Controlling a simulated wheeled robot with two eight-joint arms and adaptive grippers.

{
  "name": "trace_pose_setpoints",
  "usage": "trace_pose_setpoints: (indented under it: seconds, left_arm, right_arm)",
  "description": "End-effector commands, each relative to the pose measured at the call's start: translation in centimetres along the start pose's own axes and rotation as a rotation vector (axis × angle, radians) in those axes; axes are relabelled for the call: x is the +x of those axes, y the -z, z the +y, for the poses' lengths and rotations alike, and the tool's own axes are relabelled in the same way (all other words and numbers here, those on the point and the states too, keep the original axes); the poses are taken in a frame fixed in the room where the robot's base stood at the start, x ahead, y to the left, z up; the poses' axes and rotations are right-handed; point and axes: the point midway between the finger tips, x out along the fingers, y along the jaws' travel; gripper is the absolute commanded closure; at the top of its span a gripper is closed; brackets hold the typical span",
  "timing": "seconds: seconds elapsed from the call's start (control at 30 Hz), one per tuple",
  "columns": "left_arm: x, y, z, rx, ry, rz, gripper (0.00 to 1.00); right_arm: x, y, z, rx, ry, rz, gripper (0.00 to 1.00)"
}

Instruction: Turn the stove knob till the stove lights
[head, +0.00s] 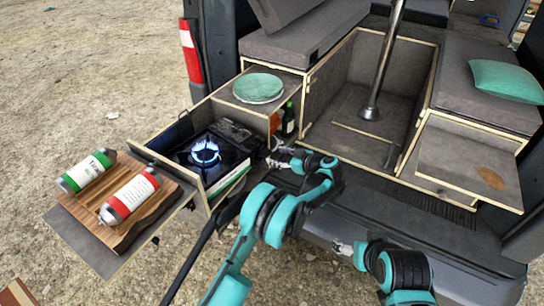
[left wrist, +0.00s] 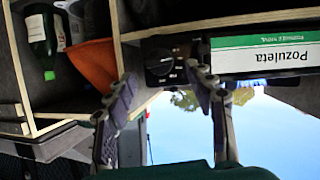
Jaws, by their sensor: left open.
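The black stove (head: 232,160) sits in the pulled-out drawer, and a ring of blue flame (head: 205,152) burns on its burner. The black round stove knob (left wrist: 160,64) shows in the left wrist view, beside the green and white label. My left gripper (head: 274,157) is to the right of the stove. Its fingers are open, and in the left wrist view (left wrist: 160,78) the knob shows between their tips. I cannot tell if they touch it. The knob is not visible in the head view. My right gripper (head: 343,247) is low over the tailgate area, its fingers too small to judge.
Two gas canisters, green (head: 88,171) and red (head: 128,196), lie on a wooden board (head: 150,215) at the left. Plates (head: 258,88) rest on the cabinet above a dark bottle (head: 288,120). A metal post (head: 384,65) stands in the open compartment.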

Motion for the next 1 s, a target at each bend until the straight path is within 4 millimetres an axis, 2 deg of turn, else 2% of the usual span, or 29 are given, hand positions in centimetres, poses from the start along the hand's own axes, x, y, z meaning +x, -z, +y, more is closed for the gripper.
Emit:
trace_pose_setpoints:
  seconds: [0.1,0.23,0.57,0.77,1.0]
  left_arm:
    - [2.0,-0.1,-0.1,-0.001,0.001,0.001,0.46]
    - [3.2,0.0,0.0,0.000,-0.001,0.001,0.46]
    - [3.6,0.1,0.0,0.000,-0.002,0.001,0.46]
    - [3.6,0.1,0.0,-0.001,-0.002,0.002,0.96]
    - [3.7,0.1,-0.1,-0.055,-0.024,0.002,0.96]
  right_arm:
    - [0.6,-0.4,0.0,0.000,0.000,0.000,0.20]
    - [0.8,-0.6,0.0,0.000,0.000,0.000,0.20]
    - [0.8,-0.6,0.0,0.000,0.000,0.000,0.20]
    - [0.8,-0.6,0.0,0.000,0.000,0.000,0.20]
    - [1.1,-0.8,0.0,0.000,0.000,0.000,0.20]
